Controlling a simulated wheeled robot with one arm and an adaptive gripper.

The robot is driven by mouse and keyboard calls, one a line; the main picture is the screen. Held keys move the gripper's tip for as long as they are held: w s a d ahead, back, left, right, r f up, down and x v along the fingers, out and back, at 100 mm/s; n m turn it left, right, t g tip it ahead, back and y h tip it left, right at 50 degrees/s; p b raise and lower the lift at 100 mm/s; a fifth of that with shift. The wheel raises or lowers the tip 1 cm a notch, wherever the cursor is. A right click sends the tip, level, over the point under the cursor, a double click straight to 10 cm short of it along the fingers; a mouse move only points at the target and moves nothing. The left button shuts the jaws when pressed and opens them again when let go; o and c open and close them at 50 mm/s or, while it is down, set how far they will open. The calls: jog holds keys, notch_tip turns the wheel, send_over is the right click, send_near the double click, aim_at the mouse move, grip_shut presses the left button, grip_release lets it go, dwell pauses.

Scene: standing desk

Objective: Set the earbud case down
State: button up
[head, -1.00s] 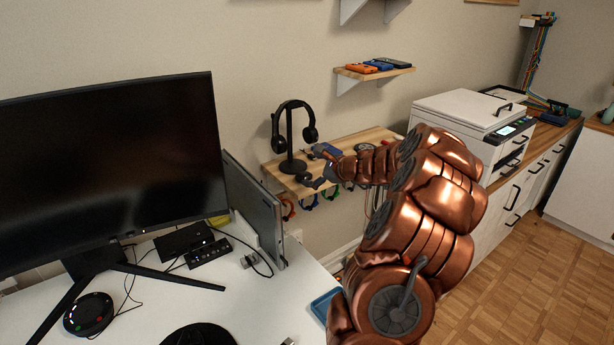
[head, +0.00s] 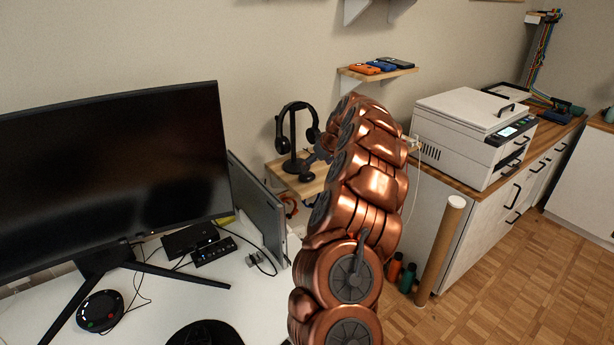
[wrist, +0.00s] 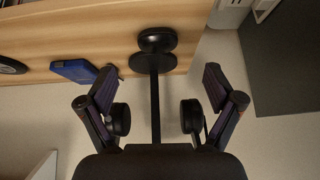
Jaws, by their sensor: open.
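The earbud case looks like a small dark rounded piece (head: 306,177) on the wooden wall shelf (head: 312,188), just in front of the headphone stand's base. In the wrist view, which is upside down, the dark case (wrist: 157,39) rests on the shelf close to the round stand base, and I cannot tell whether they touch. My gripper (wrist: 160,82) is open, with its two fingers wide apart and nothing held between them. In the head view my gripper (head: 320,153) is beside the headphones, partly hidden by my arm.
Black headphones (head: 283,135) hang on the stand, close to my fingers. A blue item (wrist: 74,71) lies on the shelf. A small upper shelf (head: 380,74), a printer (head: 465,135), a monitor (head: 110,180) and a leaning cardboard tube (head: 440,250) surround the arm.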

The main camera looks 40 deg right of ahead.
aim_at(308, 175)
jog(key=shift+w+d+f, duration=0.1)
jog(key=shift+d+f, duration=0.05)
jog(key=shift+f, duration=0.05)
jog(key=shift+p+x, duration=0.4)
jog(key=shift+x, duration=0.75)
jog(key=shift+w+d+f+p, duration=0.1)
jog(key=shift+w+f+p, duration=0.45)
jog(key=shift+w+f, duration=0.05)
jog(key=shift+p+x, duration=0.5)
jog(key=shift+x, duration=1.15)
jog(key=shift+c, duration=0.3)
jog(key=c, duration=1.3)
jog(key=shift+r, duration=0.1)
